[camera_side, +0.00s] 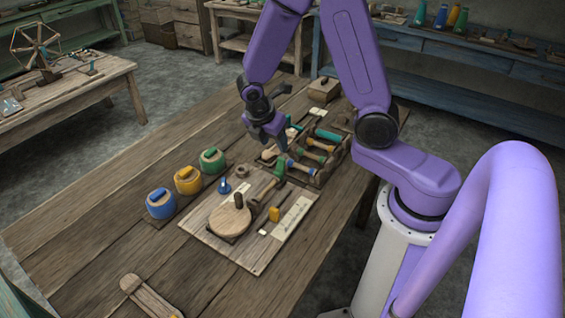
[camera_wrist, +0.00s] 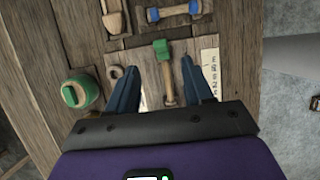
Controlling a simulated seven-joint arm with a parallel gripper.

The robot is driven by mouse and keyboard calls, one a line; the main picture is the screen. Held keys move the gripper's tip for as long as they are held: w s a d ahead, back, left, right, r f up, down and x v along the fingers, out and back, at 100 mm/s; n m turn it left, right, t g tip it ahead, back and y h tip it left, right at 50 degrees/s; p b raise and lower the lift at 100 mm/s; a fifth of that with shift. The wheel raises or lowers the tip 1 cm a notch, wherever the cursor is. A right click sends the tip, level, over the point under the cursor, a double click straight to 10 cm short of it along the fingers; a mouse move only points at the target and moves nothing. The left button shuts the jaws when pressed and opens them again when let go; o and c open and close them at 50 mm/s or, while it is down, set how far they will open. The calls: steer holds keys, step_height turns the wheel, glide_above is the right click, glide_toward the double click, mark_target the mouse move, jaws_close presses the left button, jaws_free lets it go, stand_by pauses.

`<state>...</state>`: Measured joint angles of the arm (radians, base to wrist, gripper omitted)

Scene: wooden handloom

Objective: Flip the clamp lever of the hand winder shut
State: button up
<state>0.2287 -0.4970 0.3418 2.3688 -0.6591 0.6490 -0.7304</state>
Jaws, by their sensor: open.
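A round wooden disc with a dark upright peg, which looks like the hand winder (camera_side: 230,222), sits on a flat wooden board (camera_side: 253,262) in the side view. I cannot tell for certain which part is its clamp lever or how it stands. A green-headed wooden tool (camera_side: 279,170) lies by the board's far edge; it also shows in the wrist view (camera_wrist: 161,48). My gripper (camera_side: 268,138) is open and empty, raised above the table beyond the disc. In the wrist view, its blue fingers (camera_wrist: 158,68) straddle the line of the green-headed tool, apart from it.
Blue, yellow and green round pots (camera_side: 161,203) stand left of the board. A small blue knob (camera_side: 224,186) and a pale ruler (camera_side: 292,216) lie on it. A rack of handled tools (camera_side: 318,155) stands beyond it. The table's near left (camera_side: 80,235) is clear.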

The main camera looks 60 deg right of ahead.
mark_target(281, 159)
steer(key=x, duration=1.2)
steer(key=shift+a, duration=0.1)
